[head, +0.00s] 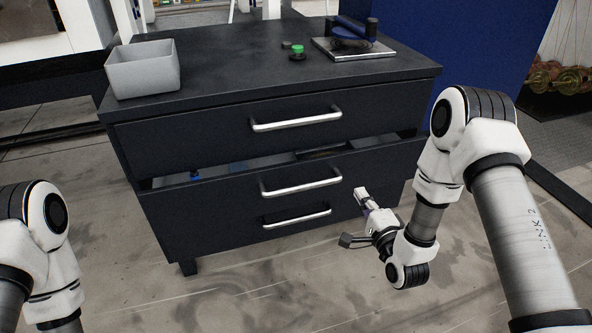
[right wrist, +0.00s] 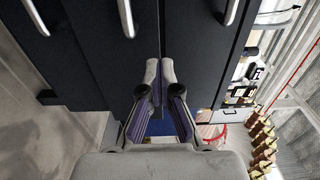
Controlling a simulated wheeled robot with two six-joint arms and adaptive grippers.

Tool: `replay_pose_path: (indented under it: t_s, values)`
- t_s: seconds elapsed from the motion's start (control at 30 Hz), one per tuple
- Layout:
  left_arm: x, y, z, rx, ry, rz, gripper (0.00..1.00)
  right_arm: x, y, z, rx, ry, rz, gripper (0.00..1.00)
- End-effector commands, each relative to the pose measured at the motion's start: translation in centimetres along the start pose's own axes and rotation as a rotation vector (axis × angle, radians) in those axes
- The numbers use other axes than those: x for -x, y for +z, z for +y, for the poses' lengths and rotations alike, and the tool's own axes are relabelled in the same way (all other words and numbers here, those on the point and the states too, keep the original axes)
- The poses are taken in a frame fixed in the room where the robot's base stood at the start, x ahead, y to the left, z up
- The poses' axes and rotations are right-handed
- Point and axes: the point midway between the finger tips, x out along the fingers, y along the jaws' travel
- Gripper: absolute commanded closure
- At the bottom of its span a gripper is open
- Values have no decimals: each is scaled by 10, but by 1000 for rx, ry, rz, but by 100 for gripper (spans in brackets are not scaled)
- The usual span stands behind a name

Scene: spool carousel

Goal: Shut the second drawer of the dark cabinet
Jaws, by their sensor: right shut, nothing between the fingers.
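The dark cabinet (head: 125,165) stands in front of me with three silver bar handles, one above another. The second drawer (head: 220,190) is partly pulled out; a gap above its front shows a blue item and other contents inside. Its handle (head: 300,182) is bare. The top drawer (head: 200,130) looks shut. My right gripper (head: 361,193) is shut and empty, by the right part of the second drawer's front. In the right wrist view its fingertips (right wrist: 160,68) are together before the dark drawer fronts; I cannot tell whether they touch. My left gripper is out of view.
A grey bin (head: 143,75), a green-topped knob (head: 297,52) and a metal plate with a blue device (head: 352,48) are on the cabinet top. The floor before the cabinet is clear. A blue panel (head: 470,50) stands behind at the right.

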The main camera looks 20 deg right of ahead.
Motion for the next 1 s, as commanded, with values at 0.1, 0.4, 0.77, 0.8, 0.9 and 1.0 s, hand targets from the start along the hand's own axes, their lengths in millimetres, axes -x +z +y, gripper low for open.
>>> replay_pose_path:
  t_s: [0.1, 0.4, 0.77, 0.8, 0.9, 1.0]
  values:
    - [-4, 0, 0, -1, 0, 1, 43, 3, 9, 4, 2, 16, -15, 100]
    - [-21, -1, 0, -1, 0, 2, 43, -40, 11, 6, 3, 8, -20, 100]
    - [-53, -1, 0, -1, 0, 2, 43, -116, 12, 8, 2, 9, -19, 100]
    - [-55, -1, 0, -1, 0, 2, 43, -123, 12, 7, 3, 9, -19, 100]
    - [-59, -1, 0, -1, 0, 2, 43, -133, 12, 6, 2, 11, -20, 100]
    - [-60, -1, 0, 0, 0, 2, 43, -138, 12, 5, 1, 13, -20, 100]
